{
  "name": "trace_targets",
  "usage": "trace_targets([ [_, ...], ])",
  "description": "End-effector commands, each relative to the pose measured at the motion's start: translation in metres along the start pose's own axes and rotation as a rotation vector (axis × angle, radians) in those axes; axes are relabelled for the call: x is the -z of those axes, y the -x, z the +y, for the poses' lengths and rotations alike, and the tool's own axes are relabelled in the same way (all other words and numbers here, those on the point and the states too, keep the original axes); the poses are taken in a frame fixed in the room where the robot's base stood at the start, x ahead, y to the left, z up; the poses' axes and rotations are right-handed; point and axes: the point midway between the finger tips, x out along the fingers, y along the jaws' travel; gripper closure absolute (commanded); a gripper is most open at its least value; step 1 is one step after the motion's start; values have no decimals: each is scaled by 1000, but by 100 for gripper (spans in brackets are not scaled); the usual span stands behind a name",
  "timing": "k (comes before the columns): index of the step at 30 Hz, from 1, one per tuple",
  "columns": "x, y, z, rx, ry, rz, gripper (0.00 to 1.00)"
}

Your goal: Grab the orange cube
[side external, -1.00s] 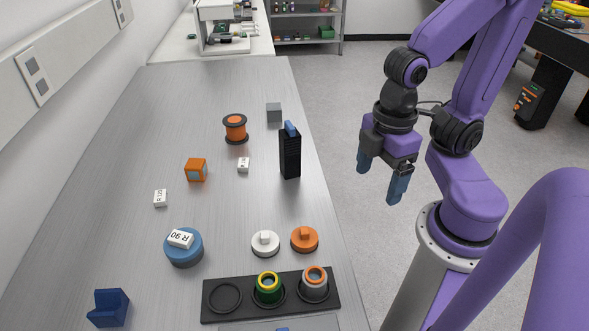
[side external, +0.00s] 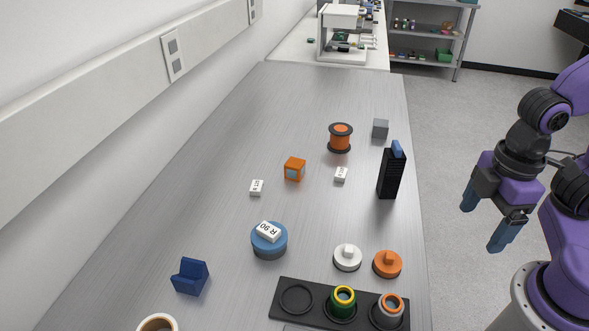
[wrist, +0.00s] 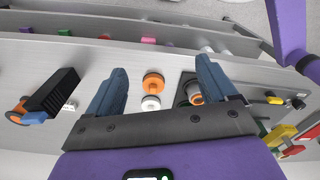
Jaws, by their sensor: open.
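The orange cube (side external: 294,169) sits on the metal bench, left of the orange spool, with a pale blue patch on one face. My gripper (side external: 482,222) is open and empty, off the right edge of the bench, well to the right of the cube. In the wrist view my two blue fingers (wrist: 162,88) are spread apart with nothing between them in their grip. I cannot make out the orange cube in the wrist view.
An orange spool (side external: 340,138), a black upright block (side external: 391,174) and a grey cube (side external: 380,128) stand nearby. White labelled blocks (side external: 257,187) (side external: 341,174) flank the cube. A blue disc (side external: 269,241), knobbed discs (side external: 387,264) and a black holder (side external: 290,317) are nearer.

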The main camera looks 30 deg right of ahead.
Motion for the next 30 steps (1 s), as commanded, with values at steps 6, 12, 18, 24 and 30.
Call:
trace_targets([
  [6, 0, 0, 0, 0, 0, 0, 15],
  [12, 0, 0, 0, 0, 0, 0, 22],
  [18, 0, 0, 0, 0, 0, 0, 22],
  [24, 12, 0, 8, -24, 35, -24, 22],
  [30, 67, 0, 44, -135, 195, -142, 22],
])
